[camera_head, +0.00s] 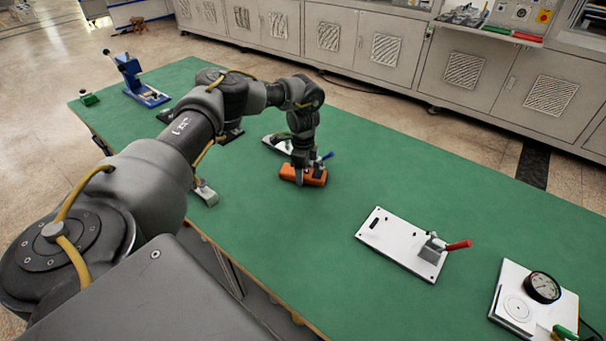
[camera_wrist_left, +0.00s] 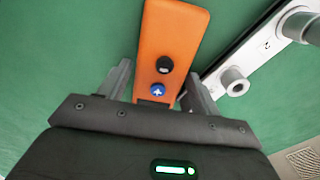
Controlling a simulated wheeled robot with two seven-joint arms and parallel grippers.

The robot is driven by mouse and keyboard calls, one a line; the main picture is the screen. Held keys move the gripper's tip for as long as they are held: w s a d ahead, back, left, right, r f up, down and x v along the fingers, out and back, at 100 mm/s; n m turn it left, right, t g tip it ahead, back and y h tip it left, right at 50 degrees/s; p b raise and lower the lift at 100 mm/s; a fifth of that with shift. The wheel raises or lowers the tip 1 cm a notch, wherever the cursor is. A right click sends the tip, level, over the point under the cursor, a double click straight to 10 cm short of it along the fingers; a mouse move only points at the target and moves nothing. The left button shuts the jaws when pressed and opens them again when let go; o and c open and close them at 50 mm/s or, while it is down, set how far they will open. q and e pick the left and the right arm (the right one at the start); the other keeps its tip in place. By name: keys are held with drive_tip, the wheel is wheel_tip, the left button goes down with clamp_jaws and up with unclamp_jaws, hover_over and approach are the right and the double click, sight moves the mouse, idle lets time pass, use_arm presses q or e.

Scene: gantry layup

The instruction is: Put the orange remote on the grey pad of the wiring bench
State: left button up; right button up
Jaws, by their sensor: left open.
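The orange remote (camera_head: 312,177) lies on the green bench top (camera_head: 345,190), near the middle of the head view. In the left wrist view the orange remote (camera_wrist_left: 170,40) has a black button and a blue button and runs up from between the fingers. My left gripper (camera_head: 300,177) is low over the remote and points down. Its fingers (camera_wrist_left: 158,82) are open, one on each side of the remote's near end. Whether they touch it I cannot tell. I cannot make out a grey pad for certain; my left arm hides part of the bench. My right gripper is not in view.
A white plate (camera_head: 276,144) with a blue-handled clamp lies close behind the remote. A white plate with a red-handled clamp (camera_head: 400,240) and a plate with a dial gauge (camera_head: 542,287) are to the right. A blue fixture (camera_head: 146,95) stands far left. Green surface between is clear.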

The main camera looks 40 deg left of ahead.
use_arm(q)
drive_tip(key=c, duration=1)
drive_tip(key=shift+r, duration=0.2)
drive_tip(key=shift+r, duration=0.2)
wheel_tip(320, 180, up, 2)
drive_tip(key=shift+r+b, duration=0.15)
drive_tip(key=shift+b, duration=0.5)
drive_tip(key=s+r+p, duration=0.1)
drive_tip(key=s+r, duration=0.2)
drive_tip(key=s, duration=0.1)
drive_tip(key=s+r, duration=0.3)
drive_tip(key=s, duration=0.2)
drive_tip(key=s+a+r+p, duration=0.1)
drive_tip(key=s+r, duration=0.3)
drive_tip(key=s, duration=0.1)
drive_tip(key=shift+a+p, duration=0.1)
drive_tip(key=shift+p, duration=0.2)
